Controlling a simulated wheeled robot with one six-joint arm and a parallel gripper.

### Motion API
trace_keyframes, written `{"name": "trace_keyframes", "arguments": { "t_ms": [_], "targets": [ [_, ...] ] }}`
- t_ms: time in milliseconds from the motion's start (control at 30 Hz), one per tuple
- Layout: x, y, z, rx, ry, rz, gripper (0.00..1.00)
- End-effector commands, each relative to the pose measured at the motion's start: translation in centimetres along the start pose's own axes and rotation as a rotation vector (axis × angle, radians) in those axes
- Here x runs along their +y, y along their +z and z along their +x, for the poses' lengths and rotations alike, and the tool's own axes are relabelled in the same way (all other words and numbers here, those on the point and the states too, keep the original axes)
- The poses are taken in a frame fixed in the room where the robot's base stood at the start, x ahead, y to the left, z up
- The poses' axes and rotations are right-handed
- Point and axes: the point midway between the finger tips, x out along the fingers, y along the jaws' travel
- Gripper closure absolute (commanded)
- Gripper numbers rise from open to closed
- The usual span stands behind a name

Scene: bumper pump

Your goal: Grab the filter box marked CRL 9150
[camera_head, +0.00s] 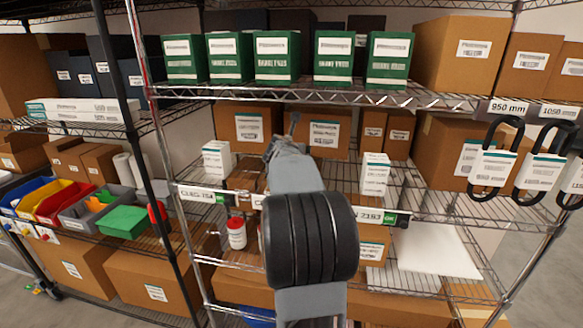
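No marking CRL 9150 is readable in the head view. A small white box (218,160) with printed labels stands upright on the middle shelf, left of my arm. Another white box (374,174) stands on the same shelf to the right. The small print on both is too fine to read. My gripper (291,130) is at the middle shelf, between the two white boxes and apart from both. My own wrist and arm cover most of it, so its finger opening and anything between its fingers are hidden.
Several green boxes (277,57) line the upper shelf. Brown cartons (248,125) stand behind the middle shelf. Shelf tags run along the wire front edge. A white red-capped bottle (236,233) stands lower left. Black belts (496,165) hang at right. A dark post (127,110) stands left.

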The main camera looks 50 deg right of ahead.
Motion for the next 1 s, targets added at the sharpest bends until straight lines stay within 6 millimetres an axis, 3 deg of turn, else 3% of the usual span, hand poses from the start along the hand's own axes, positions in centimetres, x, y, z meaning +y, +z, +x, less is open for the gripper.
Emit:
{"name": "trace_keyframes", "arguments": {
  "t_ms": [267,1000],
  "targets": [
    [-0.01,-0.01,0.16,0.000,0.000,0.000,0.02],
    [0.01,-0.02,0.13,0.000,0.000,0.000,0.73]
  ]
}}
